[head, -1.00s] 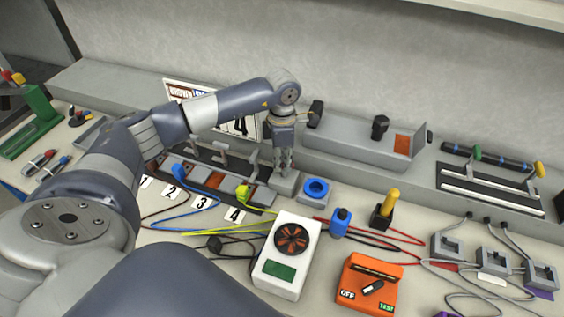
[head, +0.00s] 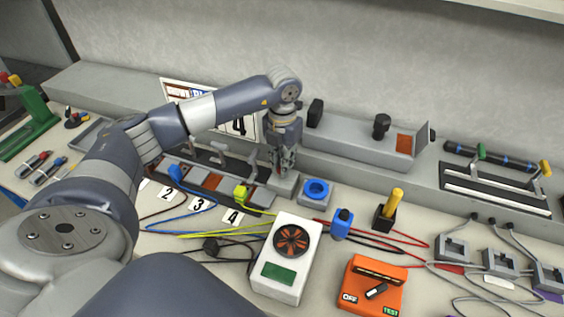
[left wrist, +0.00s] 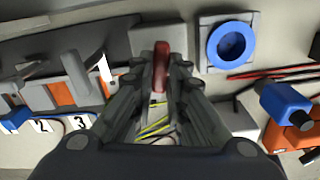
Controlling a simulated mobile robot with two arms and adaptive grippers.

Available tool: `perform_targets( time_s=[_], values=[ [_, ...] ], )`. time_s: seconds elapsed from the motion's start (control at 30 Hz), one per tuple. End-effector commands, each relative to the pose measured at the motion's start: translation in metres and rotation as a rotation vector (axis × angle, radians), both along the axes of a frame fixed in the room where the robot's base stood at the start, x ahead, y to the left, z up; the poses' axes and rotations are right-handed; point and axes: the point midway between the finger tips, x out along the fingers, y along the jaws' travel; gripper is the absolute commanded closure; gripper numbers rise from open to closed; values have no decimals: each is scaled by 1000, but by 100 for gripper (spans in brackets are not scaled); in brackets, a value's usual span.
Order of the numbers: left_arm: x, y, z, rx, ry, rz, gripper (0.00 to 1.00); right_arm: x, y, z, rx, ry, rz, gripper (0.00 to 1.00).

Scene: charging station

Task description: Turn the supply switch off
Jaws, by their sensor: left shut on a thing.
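My left gripper (head: 284,168) points down at a small grey box (head: 283,186) at the end of the row of numbered switches. In the left wrist view the gripper (left wrist: 160,85) is shut on a red lever (left wrist: 161,66), which stands between its fingers. This lever appears to be the supply switch handle; no label on it can be read. Its base is partly hidden by the fingers. My right gripper is not in view.
A blue ring on a grey block (head: 315,189) sits close to the right of the gripper. A white meter (head: 286,262), an orange tester (head: 371,286) and a blue plug (head: 341,222) stand nearer. Lever switches (head: 217,151) lie to the left. Cables cross the bench.

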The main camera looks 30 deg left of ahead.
Motion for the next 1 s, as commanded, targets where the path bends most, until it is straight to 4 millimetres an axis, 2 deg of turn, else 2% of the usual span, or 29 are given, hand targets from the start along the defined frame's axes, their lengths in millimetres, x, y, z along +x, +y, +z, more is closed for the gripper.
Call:
perform_targets(
  time_s=[0.4,0.97,1.0],
  values=[
    [2,0,3,0,-8,192,100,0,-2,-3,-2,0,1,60],
    [3,0,4,0,-11,221,100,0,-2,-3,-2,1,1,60],
    [3,0,4,0,-11,221,80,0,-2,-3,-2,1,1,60]
  ],
)
